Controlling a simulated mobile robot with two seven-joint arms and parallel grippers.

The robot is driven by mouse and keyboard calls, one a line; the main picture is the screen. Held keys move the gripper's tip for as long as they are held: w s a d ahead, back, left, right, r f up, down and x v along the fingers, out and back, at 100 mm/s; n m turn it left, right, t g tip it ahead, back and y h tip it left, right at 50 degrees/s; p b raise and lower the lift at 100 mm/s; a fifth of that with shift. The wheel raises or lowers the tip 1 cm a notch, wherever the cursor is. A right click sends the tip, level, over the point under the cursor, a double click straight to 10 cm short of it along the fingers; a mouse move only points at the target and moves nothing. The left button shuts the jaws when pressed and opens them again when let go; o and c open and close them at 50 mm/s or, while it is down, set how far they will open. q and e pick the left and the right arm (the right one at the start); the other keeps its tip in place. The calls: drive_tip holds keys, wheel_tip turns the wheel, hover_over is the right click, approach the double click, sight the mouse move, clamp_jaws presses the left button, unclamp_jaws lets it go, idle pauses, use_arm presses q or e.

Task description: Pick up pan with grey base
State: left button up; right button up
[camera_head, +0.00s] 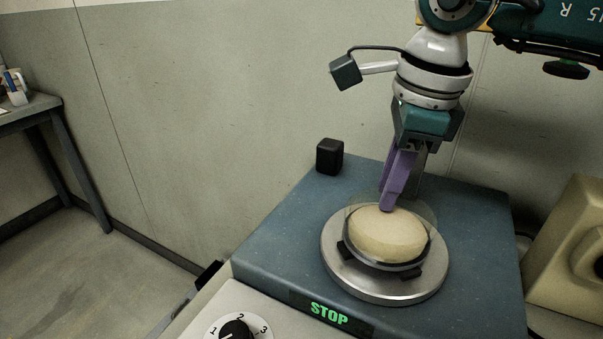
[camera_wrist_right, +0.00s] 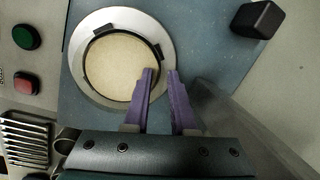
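The pan (camera_head: 387,262) has a dark grey rim and base and a clear see-through wall. It holds a smooth beige mass (camera_head: 387,234) and sits on a round metal plate (camera_head: 345,278). In the right wrist view the pan (camera_wrist_right: 104,35) appears from above, with dark clips at its rim. My right gripper (camera_head: 389,208) points down at the pan's far edge. In the wrist view its purple fingers (camera_wrist_right: 161,73) are apart, one over the beige mass and one beyond the rim. Whether they touch the wall cannot be told. My left gripper is out of view.
The plate is on a blue machine top (camera_head: 285,238) with a black block (camera_head: 330,156) at its back corner. A STOP display (camera_head: 329,314) and a numbered dial (camera_head: 236,331) are in front. A beige housing (camera_head: 570,250) stands right; a wall is behind.

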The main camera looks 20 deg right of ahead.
clamp_jaws()
idle(1.4)
